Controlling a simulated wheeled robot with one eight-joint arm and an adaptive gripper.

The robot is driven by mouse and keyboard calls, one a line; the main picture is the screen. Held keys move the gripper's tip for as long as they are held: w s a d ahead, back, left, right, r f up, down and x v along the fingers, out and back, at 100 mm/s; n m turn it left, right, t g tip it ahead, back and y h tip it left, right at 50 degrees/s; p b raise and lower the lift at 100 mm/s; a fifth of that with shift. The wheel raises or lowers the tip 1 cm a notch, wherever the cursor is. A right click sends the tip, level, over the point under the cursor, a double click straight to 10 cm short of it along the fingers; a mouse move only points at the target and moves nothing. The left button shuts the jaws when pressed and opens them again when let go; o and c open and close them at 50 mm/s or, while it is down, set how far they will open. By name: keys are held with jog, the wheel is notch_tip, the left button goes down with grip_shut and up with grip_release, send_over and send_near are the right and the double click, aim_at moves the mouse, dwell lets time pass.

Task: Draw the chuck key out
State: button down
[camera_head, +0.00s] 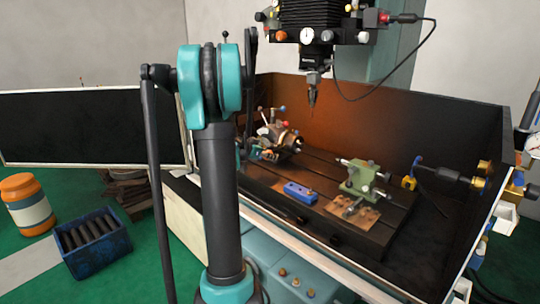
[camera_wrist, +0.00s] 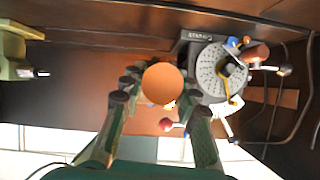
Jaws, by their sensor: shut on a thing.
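My gripper (camera_wrist: 161,85) points at the bench in the wrist view, its two green fingers on either side of a round orange-tan end (camera_wrist: 162,83). I take this end to be the chuck key, seen end-on; its shaft is hidden behind it. The fingers are shut on it. The indexing chuck, with its pale drilled plate (camera_wrist: 220,72), lies just right of the gripper. In the head view the indexing chuck (camera_head: 276,132) stands at the left of the machine table, partly behind my arm, and the gripper is not clear there.
A green vise (camera_head: 362,178) and a blue block (camera_head: 300,192) sit to the right on the machine table (camera_head: 325,167). The spindle (camera_head: 312,88) hangs above. Dark enclosure walls close the back and right. Levers with coloured balls crowd the chuck.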

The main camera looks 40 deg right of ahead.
jog(key=shift+a, duration=1.15)
